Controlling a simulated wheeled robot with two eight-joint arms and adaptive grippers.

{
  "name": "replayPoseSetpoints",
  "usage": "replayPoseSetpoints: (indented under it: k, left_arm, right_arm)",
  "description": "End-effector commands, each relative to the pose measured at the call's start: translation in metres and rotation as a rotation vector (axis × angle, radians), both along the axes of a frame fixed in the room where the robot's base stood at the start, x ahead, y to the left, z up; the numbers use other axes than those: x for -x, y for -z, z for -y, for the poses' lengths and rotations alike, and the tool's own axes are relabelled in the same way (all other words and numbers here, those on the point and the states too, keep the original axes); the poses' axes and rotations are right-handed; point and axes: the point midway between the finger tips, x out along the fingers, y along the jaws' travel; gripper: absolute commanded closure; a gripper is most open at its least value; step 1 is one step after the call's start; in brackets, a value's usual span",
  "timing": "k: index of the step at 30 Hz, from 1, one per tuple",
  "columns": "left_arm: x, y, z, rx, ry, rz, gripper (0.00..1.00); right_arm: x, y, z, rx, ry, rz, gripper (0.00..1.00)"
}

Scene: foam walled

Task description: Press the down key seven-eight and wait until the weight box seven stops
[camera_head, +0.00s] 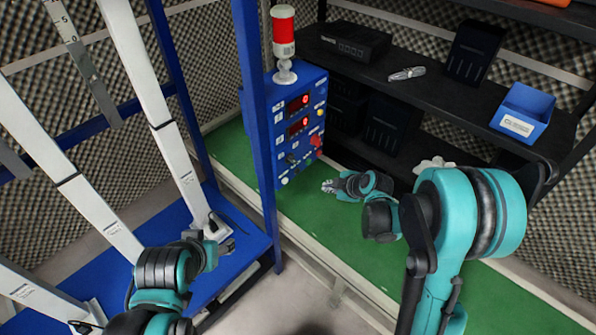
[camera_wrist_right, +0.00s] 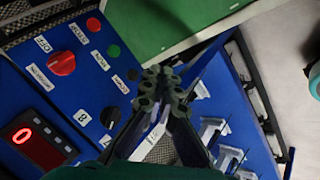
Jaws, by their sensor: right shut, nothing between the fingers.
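The blue control box (camera_head: 298,128) stands behind a blue post and carries two red displays, buttons and a red knob. In the right wrist view the box (camera_wrist_right: 60,95) shows a lit display (camera_wrist_right: 38,140), a label with 8 (camera_wrist_right: 82,117) and a black round control (camera_wrist_right: 110,117) beside it. I cannot read which key is the down key seven-eight. My right gripper (camera_head: 329,186) is shut and empty, in front of the box's lower right; its closed fingertips (camera_wrist_right: 161,88) hide part of the panel. My left gripper (camera_head: 222,238) is low over the blue base; its jaws are unclear. Weight box seven cannot be told apart.
White slanted columns (camera_head: 75,190) rise from the blue base (camera_head: 240,262) at left. A red signal lamp (camera_head: 284,28) tops the control box. Dark shelves at right hold a blue bin (camera_head: 523,112). A green surface (camera_head: 305,208) lies under my right arm.

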Motion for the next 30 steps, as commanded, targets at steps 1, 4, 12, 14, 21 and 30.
replayPoseSetpoints:
  k: [1,4,12,14,21,30]
  left_arm:
    - [0.000,-0.001,0.000,0.000,0.000,0.000,0.43]
    - [0.000,-0.002,0.000,0.000,0.000,0.000,0.43]
    - [0.000,-0.003,0.000,0.000,0.000,0.000,0.43]
    - [0.000,-0.003,0.000,0.000,0.000,0.000,0.43]
    - [0.000,-0.003,0.000,0.000,0.000,0.000,0.43]
    - [0.000,-0.009,0.000,0.000,0.000,0.000,0.43]
  right_arm:
    - [-0.006,0.010,0.000,0.015,-0.034,0.018,1.00]
    - [-0.014,0.025,-0.002,0.042,-0.096,0.053,1.00]
    - [-0.020,0.040,-0.003,0.072,-0.157,0.089,1.00]
    - [-0.020,0.040,-0.003,0.072,-0.157,0.089,1.00]
    - [-0.020,0.040,-0.004,0.071,-0.157,0.088,1.00]
    - [-0.039,0.039,-0.024,0.071,-0.158,0.089,1.00]
